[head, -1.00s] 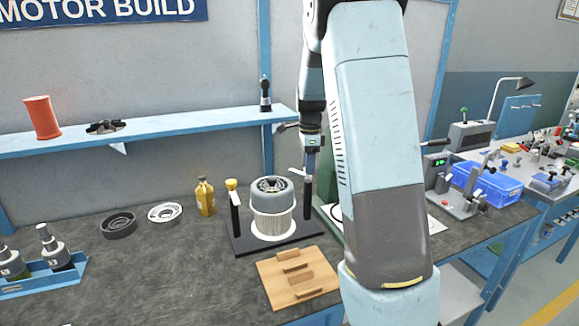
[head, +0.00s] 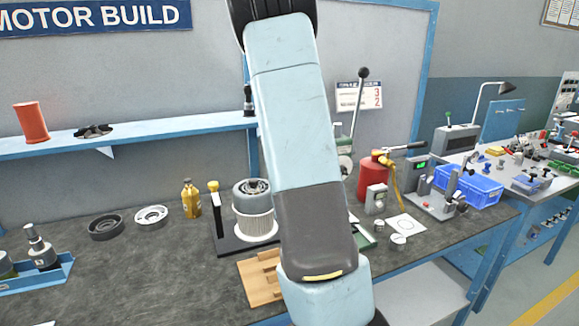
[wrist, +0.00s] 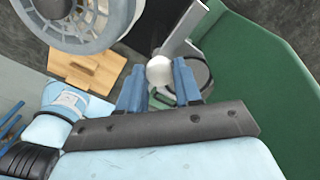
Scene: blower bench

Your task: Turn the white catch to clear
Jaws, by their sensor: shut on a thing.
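The white catch (wrist: 160,69) shows in the wrist view as a pale rounded end between my blue fingertips, with a flat grey-white bar running up and right from it. My gripper (wrist: 158,77) is shut on it. The motor (wrist: 75,20) with its ribbed ring is at upper left there. In the head view the motor (head: 253,207) sits on a dark stand (head: 226,240) with an upright post on its left. My arm hides the stand's right side, the catch and the gripper there.
A wooden block (head: 259,280) lies in front of the stand. A green base (wrist: 262,75) is close on the right in the wrist view. A yellow bottle (head: 191,199) and two rings stand left. A red cylinder (head: 373,178) and blue bin (head: 468,188) are right.

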